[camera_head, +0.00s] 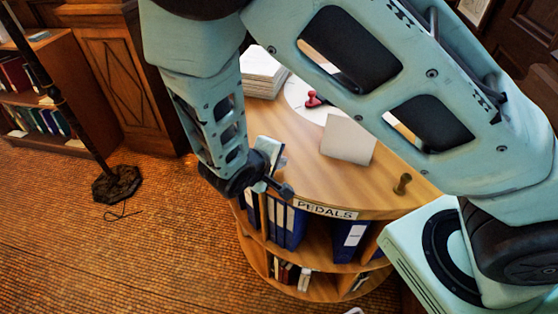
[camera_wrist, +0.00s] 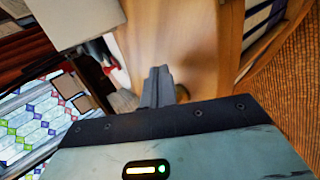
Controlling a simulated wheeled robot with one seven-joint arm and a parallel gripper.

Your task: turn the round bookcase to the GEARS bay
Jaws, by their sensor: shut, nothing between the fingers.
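The round bookcase (camera_head: 390,205) is a low wooden drum with a flat top and open shelves of blue and white binders. The bay facing me carries the label PEDALS (camera_head: 325,210); no GEARS label shows. A small brown peg (camera_head: 403,184) stands on the top near the right front edge. My gripper (camera_head: 284,189) is at the front left rim, above the binders, left of the PEDALS label. In the wrist view its fingers (camera_wrist: 157,86) are together and empty, over the wooden top (camera_wrist: 190,45). I cannot tell whether they touch the bookcase.
On the top are a blank white card (camera_head: 348,138), a red-handled stamp (camera_head: 313,98) and a paper stack (camera_head: 262,72). A dark pole on a heavy base (camera_head: 117,184) and a bookshelf (camera_head: 50,95) stand left.

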